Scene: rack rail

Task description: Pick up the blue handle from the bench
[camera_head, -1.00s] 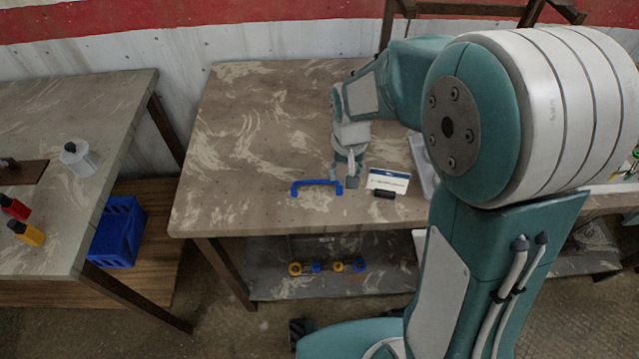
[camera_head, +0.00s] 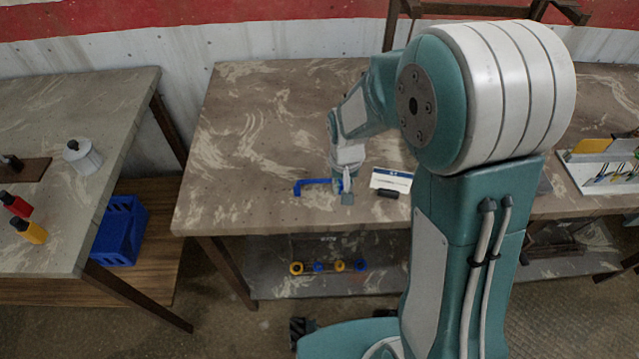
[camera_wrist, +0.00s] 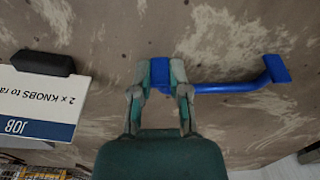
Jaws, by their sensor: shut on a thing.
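The blue handle (camera_head: 315,183) is at the front part of the brown bench (camera_head: 250,130), in the head view. In the wrist view the handle (camera_wrist: 235,84) reaches right from between my fingers to a flared end foot. My gripper (camera_head: 345,186) is shut on its other end, the right one in the head view. My gripper also shows in the wrist view (camera_wrist: 160,75), with one finger on each side of the blue end. I cannot tell whether the handle touches the bench top or is just clear of it.
A white job card (camera_head: 391,180) in a black holder (camera_head: 388,194) stands close to the right of my gripper. A white tray (camera_head: 600,170) is farther right. The bench's left part is clear. A grey bench (camera_head: 60,120) with bottles stands left, across a gap.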

